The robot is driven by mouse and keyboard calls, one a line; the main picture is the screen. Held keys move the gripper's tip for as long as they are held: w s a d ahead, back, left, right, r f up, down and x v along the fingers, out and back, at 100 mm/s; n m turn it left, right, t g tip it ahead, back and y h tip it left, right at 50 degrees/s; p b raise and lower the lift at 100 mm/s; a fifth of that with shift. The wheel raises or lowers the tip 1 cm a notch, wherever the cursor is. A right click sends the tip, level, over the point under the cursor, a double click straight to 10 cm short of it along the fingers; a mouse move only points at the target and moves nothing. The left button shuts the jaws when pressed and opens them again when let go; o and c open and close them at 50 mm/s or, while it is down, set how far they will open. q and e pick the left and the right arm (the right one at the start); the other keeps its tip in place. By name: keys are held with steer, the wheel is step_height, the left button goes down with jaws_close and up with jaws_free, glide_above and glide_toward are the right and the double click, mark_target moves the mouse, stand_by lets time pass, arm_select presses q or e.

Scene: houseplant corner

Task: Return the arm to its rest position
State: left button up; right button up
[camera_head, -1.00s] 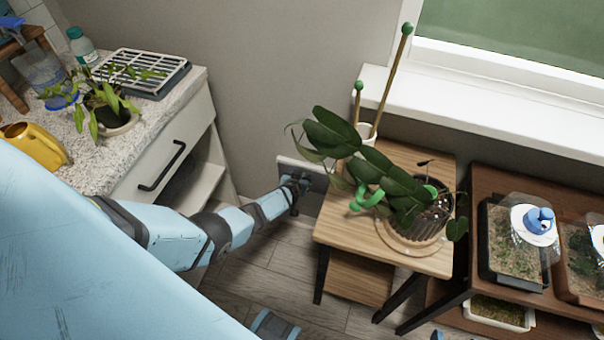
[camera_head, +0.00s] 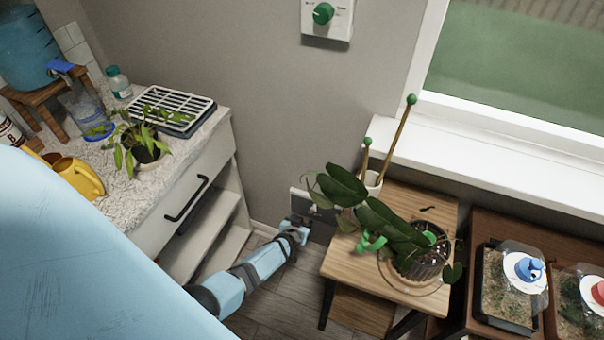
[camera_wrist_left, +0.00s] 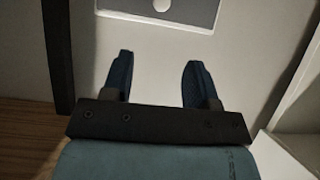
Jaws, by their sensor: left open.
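My left arm, light blue with dark joints, comes in from the lower left in the head view. My left gripper (camera_head: 303,226) is at its end, low in front of the wall, between the white cabinet and the wooden plant stand. In the left wrist view my left gripper (camera_wrist_left: 157,78) shows two dark blue fingers spread apart with nothing between them. Beyond the fingertips is a pale panel with a grey plate (camera_wrist_left: 165,10) and a light round spot on it. My right gripper is not in view.
The wooden plant stand (camera_head: 345,262) with a leafy potted plant (camera_head: 380,220) stands close right of the gripper. The white cabinet (camera_head: 190,205) with a dark handle is to the left. A green dial (camera_head: 323,13) is on the wall. Floor (camera_head: 285,300) shows between them.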

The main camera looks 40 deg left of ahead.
arm_select(q)
steer(key=s+d+r+m+h+p, duration=0.2)
steer(key=s+d+r+p, duration=0.2)
steer(key=s+r, duration=0.4)
steer(key=s+d+r+m+h+p, duration=0.2)
steer(key=s+d+r+p, duration=0.2)
steer(key=r, duration=1)
steer(key=s+d+r+m+h+p, duration=0.1)
steer(key=s+d+r+p, duration=0.2)
steer(key=s+d+r, duration=0.5)
steer(key=s+r, duration=0.2)
steer(key=s, duration=0.2)
steer(key=shift+d+r+m+h+p, duration=0.25)
steer(key=shift+r+m+h+p, duration=0.15)
